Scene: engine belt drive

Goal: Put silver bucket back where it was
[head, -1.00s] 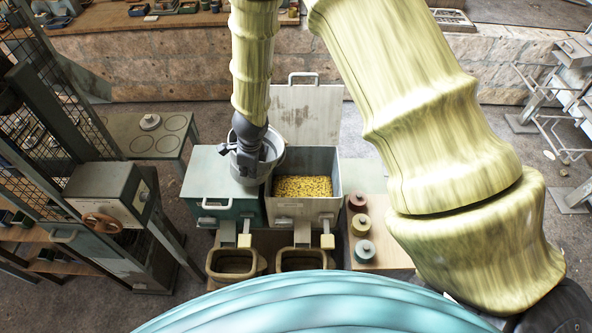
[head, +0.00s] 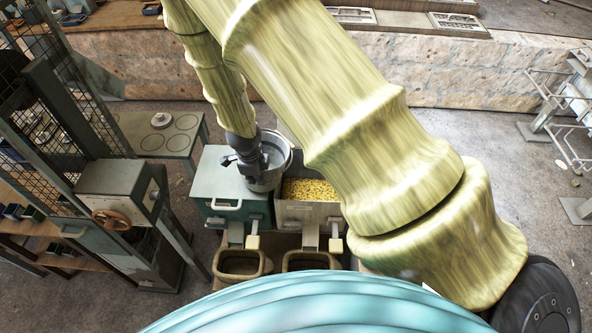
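The silver bucket (head: 284,170) is at the right end of the green bin's closed lid (head: 215,168); I cannot tell whether it rests there or is held slightly above. My gripper (head: 254,168) points down at the bucket's left side and overlaps its rim. One dark finger shows to the left, and the other is against or in front of the bucket. Whether the fingers are closed on it is not clear. My arm hides part of the area to the right.
An open bin of yellow pieces (head: 306,191) stands right of the green bin. Two baskets (head: 241,263) (head: 308,261) are in front. A table (head: 190,137) with marked circles and a small weight (head: 162,121) is behind left. A cabinet with a handwheel (head: 112,219) stands left.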

